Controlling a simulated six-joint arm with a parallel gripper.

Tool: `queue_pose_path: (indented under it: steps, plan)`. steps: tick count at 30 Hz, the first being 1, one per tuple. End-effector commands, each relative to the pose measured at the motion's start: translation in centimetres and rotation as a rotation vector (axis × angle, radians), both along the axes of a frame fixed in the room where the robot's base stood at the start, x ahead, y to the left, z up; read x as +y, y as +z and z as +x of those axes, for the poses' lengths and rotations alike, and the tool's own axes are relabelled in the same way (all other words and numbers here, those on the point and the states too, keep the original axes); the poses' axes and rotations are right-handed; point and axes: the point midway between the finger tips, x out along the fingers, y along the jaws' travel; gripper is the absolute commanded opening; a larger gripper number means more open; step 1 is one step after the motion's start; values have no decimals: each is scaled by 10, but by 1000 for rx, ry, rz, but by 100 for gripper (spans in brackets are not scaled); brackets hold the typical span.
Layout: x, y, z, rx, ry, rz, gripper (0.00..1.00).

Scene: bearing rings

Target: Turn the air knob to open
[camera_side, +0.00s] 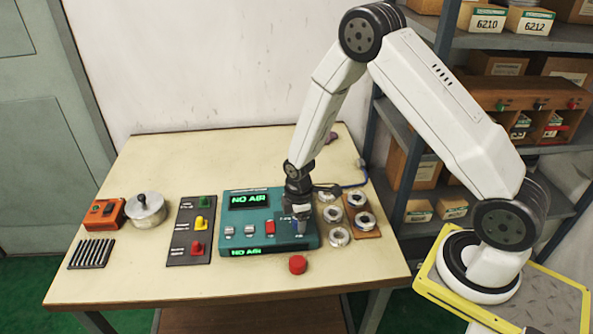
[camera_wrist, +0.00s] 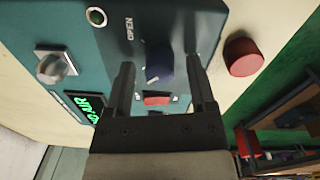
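The air knob is a dark blue knob (camera_wrist: 160,66) on the dark plate of the teal control box (camera_side: 236,214), with an OPEN label beside it in the wrist view. My gripper (camera_side: 297,218) points down over the right part of the box. In the wrist view its two fingers (camera_wrist: 158,78) are apart, one on each side of the knob, with gaps visible. I cannot tell how deep the fingertips reach. In the side view the gripper largely hides the knob. The box displays read NO AIR.
A red round button (camera_side: 298,264) sits in front of the box, close to my gripper. Metal rings (camera_side: 338,236) and a brown tray (camera_side: 371,230) lie to the right. A switch panel (camera_side: 189,230), metal pot (camera_side: 146,211) and slotted block (camera_side: 91,253) lie left. The table's front is clear.

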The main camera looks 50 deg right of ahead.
Motion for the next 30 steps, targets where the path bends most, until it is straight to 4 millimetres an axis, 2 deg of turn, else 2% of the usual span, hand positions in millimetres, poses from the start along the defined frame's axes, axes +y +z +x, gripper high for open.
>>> queue_pose_path:
  steps: [1,6,20,30]
  plan:
    - [0,0,0,0,0,0,53]
    - [0,0,0,0,0,0,0]
    - [0,0,0,1,-51,-1,0]
    - [0,0,0,2,-257,-2,0]
